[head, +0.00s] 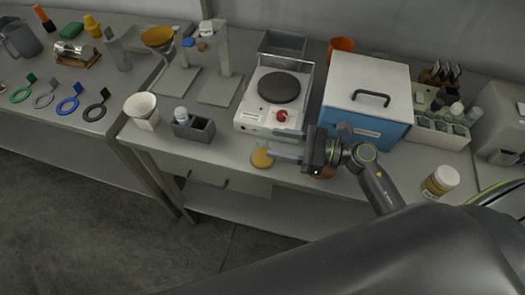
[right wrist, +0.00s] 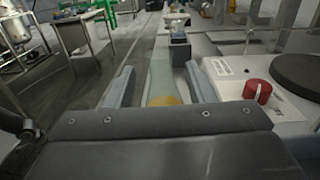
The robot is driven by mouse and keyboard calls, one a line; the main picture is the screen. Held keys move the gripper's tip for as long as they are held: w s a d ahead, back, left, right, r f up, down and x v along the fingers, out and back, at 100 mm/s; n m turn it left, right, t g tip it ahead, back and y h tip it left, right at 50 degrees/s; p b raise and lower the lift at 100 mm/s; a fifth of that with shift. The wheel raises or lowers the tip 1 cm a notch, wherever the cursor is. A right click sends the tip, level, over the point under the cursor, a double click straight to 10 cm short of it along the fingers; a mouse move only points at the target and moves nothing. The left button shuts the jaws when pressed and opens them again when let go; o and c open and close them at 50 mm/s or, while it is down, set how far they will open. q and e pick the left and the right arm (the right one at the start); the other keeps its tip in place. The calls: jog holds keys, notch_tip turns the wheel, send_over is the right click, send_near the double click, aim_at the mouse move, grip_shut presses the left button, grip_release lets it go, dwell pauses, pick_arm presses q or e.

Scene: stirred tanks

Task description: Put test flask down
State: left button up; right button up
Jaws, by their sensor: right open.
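The test flask (head: 262,158) looks like a small clear vessel with amber liquid at its bottom. It appears to stand on the bench near the front edge, in front of the hot plate. My right gripper (head: 274,145) is open, level and low over the bench, with its fingers pointing left toward the flask. In the right wrist view the flask's amber bottom (right wrist: 165,100) shows between the two spread fingers, with gaps on both sides. The clear upper part is hard to make out. My left gripper is not in view.
A white hot plate (head: 252,107) with a red knob stands behind the gripper. A blue box (head: 365,130) with a white lid is to its right. An orange-brown round thing (head: 322,173) is partly hidden beneath my gripper.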

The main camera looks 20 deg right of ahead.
aim_at(262, 150)
jog(key=p+x, duration=0.1)
jog(key=x, duration=0.4)
jog(key=shift+f+p, duration=0.1)
jog(key=shift+p, duration=0.2)
jog(key=shift+d, duration=0.1)
grip_shut()
